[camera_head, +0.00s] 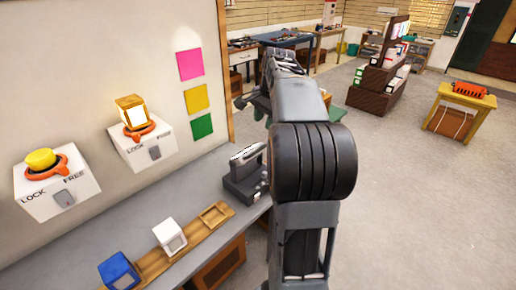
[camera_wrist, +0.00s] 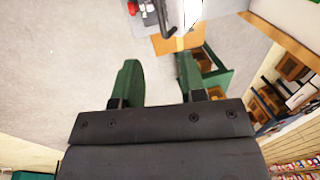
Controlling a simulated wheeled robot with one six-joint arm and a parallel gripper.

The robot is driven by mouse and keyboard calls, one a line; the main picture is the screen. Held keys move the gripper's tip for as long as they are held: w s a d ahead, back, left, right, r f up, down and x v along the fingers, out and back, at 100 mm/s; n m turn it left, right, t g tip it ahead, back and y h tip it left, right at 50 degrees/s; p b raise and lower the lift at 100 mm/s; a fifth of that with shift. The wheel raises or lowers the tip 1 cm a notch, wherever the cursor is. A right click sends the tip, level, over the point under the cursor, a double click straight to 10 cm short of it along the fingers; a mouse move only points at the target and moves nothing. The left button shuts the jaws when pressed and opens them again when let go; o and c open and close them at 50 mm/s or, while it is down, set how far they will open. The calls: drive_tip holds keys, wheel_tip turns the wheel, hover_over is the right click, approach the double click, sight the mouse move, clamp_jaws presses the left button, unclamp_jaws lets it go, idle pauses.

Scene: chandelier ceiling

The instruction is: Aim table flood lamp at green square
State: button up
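A lit lamp with a glowing square face and yellow housing (camera_head: 132,111) sits on an orange ring on a white box marked LOCK and FREE. A faint bright patch shows on the wall above the pink square (camera_head: 190,64). Below it are a yellow square (camera_head: 196,98) and the green square (camera_head: 202,126). A blue lamp-like block (camera_head: 118,272) and a white one (camera_head: 169,236) stand on a wooden rack on the bench. My gripper (camera_wrist: 158,75) has two green fingers, apart with nothing between them. It is largely hidden behind my arm in the head view.
A second white box (camera_head: 57,188) with a yellow knob and orange ring stands at left. A dark device (camera_head: 246,175) is on the grey bench beside my arm. The wooden rack (camera_head: 214,214) has an empty slot. Open floor (camera_head: 420,210) lies to the right.

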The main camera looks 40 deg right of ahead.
sight(258, 150)
drive_tip(key=x, duration=1.2)
drive_tip(key=shift+a+f+b, duration=0.1)
drive_tip(key=shift+f+b, duration=0.2)
drive_tip(key=shift+c, duration=0.5)
clamp_jaws()
